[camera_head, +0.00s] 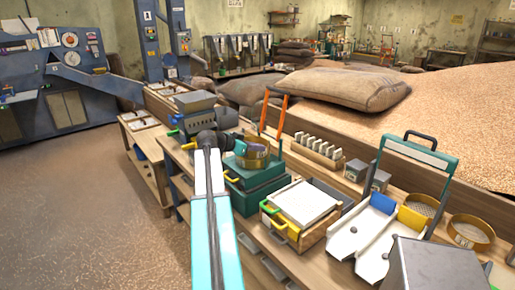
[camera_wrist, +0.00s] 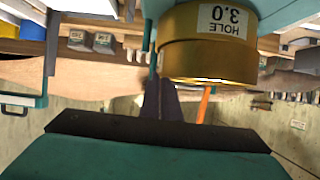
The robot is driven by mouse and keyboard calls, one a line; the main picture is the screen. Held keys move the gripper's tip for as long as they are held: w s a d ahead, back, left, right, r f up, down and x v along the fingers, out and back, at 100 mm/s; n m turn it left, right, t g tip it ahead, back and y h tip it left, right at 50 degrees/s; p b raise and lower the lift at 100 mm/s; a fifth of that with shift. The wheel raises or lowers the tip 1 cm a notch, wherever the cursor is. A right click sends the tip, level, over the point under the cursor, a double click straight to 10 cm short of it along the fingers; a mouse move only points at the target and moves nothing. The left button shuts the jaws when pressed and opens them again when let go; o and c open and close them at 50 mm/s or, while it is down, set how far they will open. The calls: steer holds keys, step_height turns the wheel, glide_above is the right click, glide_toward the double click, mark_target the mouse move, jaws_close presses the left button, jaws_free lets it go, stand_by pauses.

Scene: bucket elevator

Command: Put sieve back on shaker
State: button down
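The brass sieve (camera_wrist: 210,62) fills the upper middle of the wrist view, which shows the scene upside down. Its white label reads HOLE 3.0. In the head view the sieve (camera_head: 253,158) is at the top of the teal shaker (camera_head: 258,184), partly behind my wrist; I cannot tell whether it is seated there. My gripper (camera_wrist: 162,85) has dark fingers close together beside the sieve's rim. The rim hides part of the fingertips, so I cannot tell whether they grip it. My arm blocks the shaker's left side in the head view.
A white-topped box with yellow handles (camera_head: 303,205) and white trays (camera_head: 365,238) stand right of the shaker on the bench. Two brass sieves (camera_head: 470,232) lie farther right. A grey machine (camera_head: 196,112) stands behind my wrist. Open floor lies to the left.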

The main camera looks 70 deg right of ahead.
steer(key=c, duration=2.5)
jaws_free()
steer(key=o, duration=0.5)
steer(key=shift+a, duration=0.1)
steer(key=b+v, duration=0.3)
steer(key=v, duration=0.9)
